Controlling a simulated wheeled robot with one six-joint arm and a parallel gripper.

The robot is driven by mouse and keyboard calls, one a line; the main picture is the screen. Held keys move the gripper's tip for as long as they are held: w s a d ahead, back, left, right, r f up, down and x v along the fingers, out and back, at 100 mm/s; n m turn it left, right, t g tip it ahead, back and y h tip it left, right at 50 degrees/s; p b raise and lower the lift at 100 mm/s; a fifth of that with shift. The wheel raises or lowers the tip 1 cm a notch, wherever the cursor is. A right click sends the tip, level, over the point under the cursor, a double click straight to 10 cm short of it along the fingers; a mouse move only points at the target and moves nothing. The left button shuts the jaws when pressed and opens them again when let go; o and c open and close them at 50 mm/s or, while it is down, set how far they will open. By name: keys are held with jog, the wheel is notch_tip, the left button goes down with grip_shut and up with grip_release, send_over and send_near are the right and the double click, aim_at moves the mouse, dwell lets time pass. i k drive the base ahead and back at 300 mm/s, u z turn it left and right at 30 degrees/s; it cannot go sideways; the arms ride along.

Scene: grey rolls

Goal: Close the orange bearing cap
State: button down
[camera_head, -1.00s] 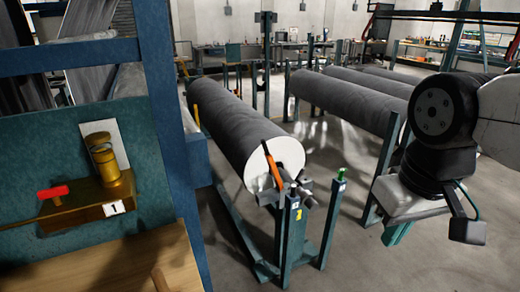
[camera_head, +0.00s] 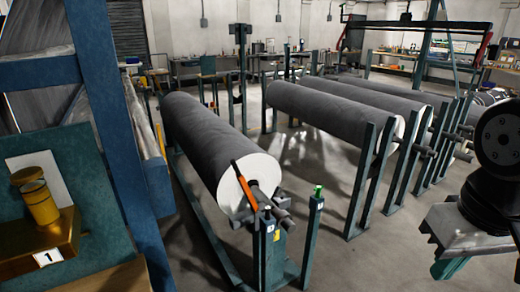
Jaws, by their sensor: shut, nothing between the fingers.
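The orange bearing cap (camera_head: 243,186) is a long bar at the near end of the closest grey roll (camera_head: 207,138). It stands tilted up, leaning to the left, above the roll's shaft (camera_head: 272,204). The shaft rests on a teal stand (camera_head: 269,248) with small labels on its posts. My gripper (camera_head: 449,268) is at the lower right, well apart from the cap and nearer to me. Its teal fingers are together, with nothing between them. The picture's lower edge lies just below the fingers.
A post with a green top (camera_head: 317,200) stands right of the bearing. More grey rolls (camera_head: 330,112) lie on stands at the right. A blue frame (camera_head: 122,150) and a brass fixture labelled 1 (camera_head: 45,240) are close on the left.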

aim_at(242, 180)
jog(key=z, duration=0.1)
jog(key=i, duration=1.25)
jog(key=u, duration=0.55)
